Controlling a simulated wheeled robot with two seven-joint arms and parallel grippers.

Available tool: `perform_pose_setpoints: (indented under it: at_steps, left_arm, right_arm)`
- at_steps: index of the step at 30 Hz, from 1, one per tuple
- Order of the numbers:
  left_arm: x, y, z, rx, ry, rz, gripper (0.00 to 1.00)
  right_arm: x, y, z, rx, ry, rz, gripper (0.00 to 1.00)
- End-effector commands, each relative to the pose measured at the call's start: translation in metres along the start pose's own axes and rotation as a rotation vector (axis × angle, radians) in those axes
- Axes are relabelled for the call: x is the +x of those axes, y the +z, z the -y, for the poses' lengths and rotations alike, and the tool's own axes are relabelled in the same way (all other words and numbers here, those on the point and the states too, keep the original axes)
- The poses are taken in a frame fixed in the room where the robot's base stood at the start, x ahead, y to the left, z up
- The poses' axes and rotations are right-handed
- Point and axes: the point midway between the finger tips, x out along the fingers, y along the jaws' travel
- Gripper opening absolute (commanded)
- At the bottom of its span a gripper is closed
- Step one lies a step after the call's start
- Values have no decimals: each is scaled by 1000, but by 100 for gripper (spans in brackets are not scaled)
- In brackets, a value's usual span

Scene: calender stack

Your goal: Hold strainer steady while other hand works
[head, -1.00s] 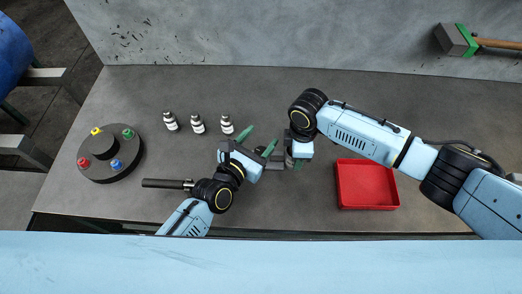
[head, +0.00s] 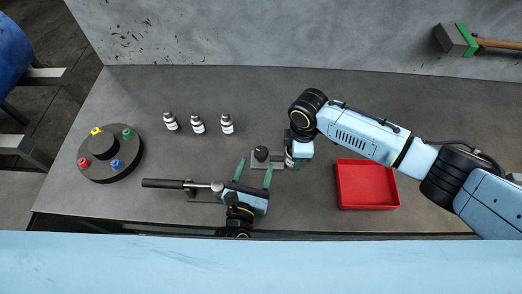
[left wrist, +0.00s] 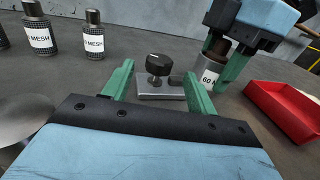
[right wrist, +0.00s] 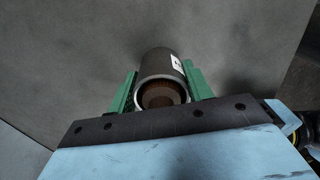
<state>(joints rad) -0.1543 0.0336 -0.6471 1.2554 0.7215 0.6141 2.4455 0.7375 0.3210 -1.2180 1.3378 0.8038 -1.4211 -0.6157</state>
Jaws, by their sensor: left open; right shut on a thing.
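The strainer, a dark cylinder with a white label reading "60 M" (left wrist: 209,74), is between the green fingers of my right gripper (right wrist: 158,82), which is shut on it. In the right wrist view the strainer (right wrist: 160,62) shows its open, brownish end. In the head view my right gripper (head: 298,162) mostly hides it. The strainer is beside a small grey metal block with a black knob (left wrist: 158,67); I cannot tell whether they touch. My left gripper (head: 254,171) is open and empty, its fingers pointing at the block (head: 268,162) from the near side.
Several labelled mesh cylinders (head: 198,124) stand upright behind, to the left. A black disc with coloured knobs (head: 97,171) is at the far left. A dark-handled tool (head: 163,183) lies left of my left gripper. A red tray (head: 367,187) is at right. The table's back middle is clear.

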Motion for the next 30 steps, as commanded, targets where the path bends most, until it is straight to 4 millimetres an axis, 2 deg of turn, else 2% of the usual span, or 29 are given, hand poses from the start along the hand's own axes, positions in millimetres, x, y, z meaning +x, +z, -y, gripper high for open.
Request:
perform_pose_setpoints:
  at_steps: [3,9,14,21,23,30]
  left_arm:
    - [25,0,0,0,1,1,58]
    - [51,0,0,0,0,0,58]
    - [59,0,0,-1,0,-1,58]
    - [60,0,0,-1,0,-1,58]
    - [59,0,0,-1,0,-1,52]
    - [59,0,0,-1,0,-1,21]
  right_arm:
    - [-1,0,-1,0,2,-1,14]
    - [-1,0,-1,0,2,-1,14]
    - [-1,0,-1,0,2,-1,14]
    - [-1,0,-1,0,2,-1,14]
    - [-1,0,-1,0,2,-1,14]
    - [-1,0,-1,0,2,-1,14]
